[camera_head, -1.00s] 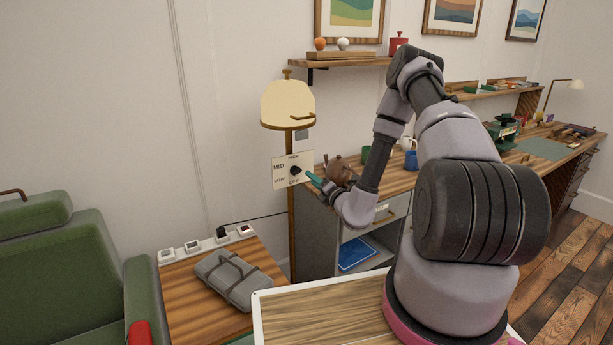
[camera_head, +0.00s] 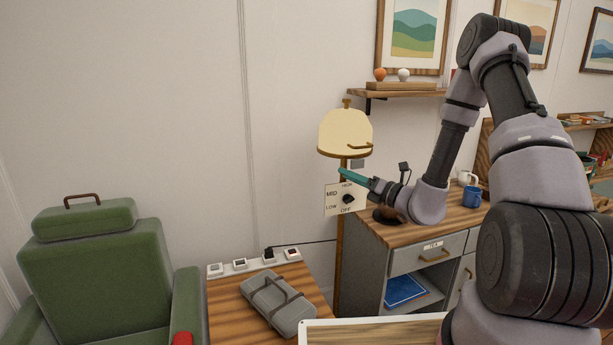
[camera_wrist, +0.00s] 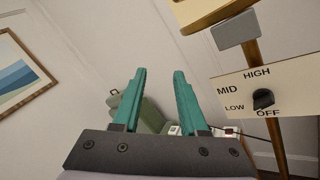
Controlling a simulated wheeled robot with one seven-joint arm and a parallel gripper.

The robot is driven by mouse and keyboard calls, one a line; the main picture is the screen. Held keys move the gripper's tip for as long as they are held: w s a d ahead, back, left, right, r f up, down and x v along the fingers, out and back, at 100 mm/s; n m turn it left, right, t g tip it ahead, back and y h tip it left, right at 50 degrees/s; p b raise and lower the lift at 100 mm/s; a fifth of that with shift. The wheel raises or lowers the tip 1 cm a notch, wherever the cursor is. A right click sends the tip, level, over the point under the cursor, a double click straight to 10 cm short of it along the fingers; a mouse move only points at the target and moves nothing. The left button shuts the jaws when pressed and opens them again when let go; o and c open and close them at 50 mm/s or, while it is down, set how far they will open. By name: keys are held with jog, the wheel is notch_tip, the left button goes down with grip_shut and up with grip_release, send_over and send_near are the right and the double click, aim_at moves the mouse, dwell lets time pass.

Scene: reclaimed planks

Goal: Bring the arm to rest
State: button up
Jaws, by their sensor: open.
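My gripper (camera_head: 344,173) has teal fingers and is open and empty. In the head view it appears just above the dial plate (camera_head: 331,205), pointing left. In the wrist view the two fingers (camera_wrist: 159,73) stand apart with nothing between them. The plate is off to their right, clear of them, and reads HIGH, MID, LOW and OFF. Its black knob (camera_wrist: 263,98) also shows in the head view (camera_head: 348,199). I cannot tell surely which mark the knob points to. My arm is raised and bent at the elbow.
A cream-shaded lamp (camera_head: 345,130) stands on a post behind the plate. A grey case (camera_head: 278,304) lies on a wooden side table (camera_head: 229,320) by a power strip (camera_head: 239,264). A green armchair (camera_head: 98,260) is at left. A blue mug (camera_head: 472,197) stands on the desk at right.

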jog(key=s+a+r+n+g+h, duration=0.1)
jog(key=s+a+r+n+g, duration=0.2)
jog(key=s+r+n+g, duration=0.55)
jog(key=s+a+r+n+g+h, duration=0.1)
jog(key=s+a+r+n+g, duration=0.3)
jog(key=s+n, duration=0.65)
jog(key=s+d+r+n+t+h, duration=0.3)
jog(key=s+d+r+n+h, duration=0.1)
jog(key=d, duration=0.4)
jog(key=s+d+r+n+t+h, duration=0.3)
jog(key=s+d+r+n+h, duration=0.2)
jog(key=d+r+n+h, duration=0.1)
jog(key=shift+d+r+n+h, duration=0.3)
jog(key=shift+d+r+n, duration=0.3)
jog(key=shift+d, duration=0.5)
jog(key=shift+t, duration=0.25)
